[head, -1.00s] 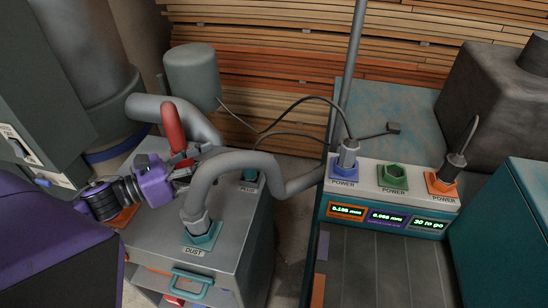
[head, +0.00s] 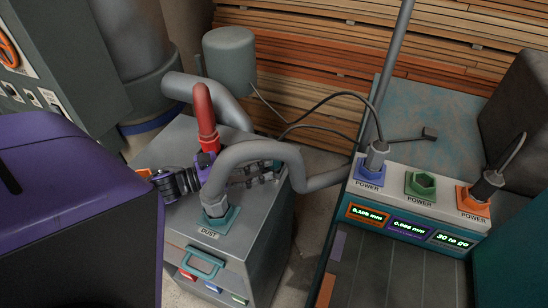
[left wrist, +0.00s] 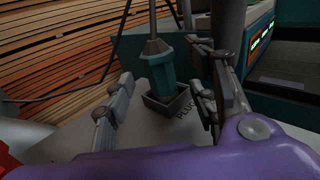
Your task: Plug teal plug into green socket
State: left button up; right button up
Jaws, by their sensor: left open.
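The teal plug (left wrist: 159,72) stands upright in a dark square holder (left wrist: 166,104) marked PLUG in the left wrist view, with a grey cable rising from its top. My left gripper (head: 264,171) is open, its fingers on either side of the plug in the left wrist view; I cannot tell whether they touch it. In the head view the thick grey hose and my gripper hide the plug. The green socket (head: 421,185) is empty, in the middle of the grey power panel at the right. My right gripper is not in view.
The grey hose (head: 258,153) arches over my left wrist from the teal dust port (head: 219,221). A blue socket (head: 369,174) and an orange socket (head: 474,200), both with plugs in them, flank the green one.

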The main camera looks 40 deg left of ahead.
aim_at(274, 155)
pick_arm(q)
jog(key=x, duration=0.4)
jog(key=shift+w+d+r+p, duration=0.15)
jog(key=shift+w+p, duration=0.1)
jog(key=shift+p, duration=0.1)
jog(key=shift+w+d, duration=0.1)
jog(key=shift+w, duration=0.1)
jog(key=shift+s, duration=0.1)
jog(key=c, duration=1.3)
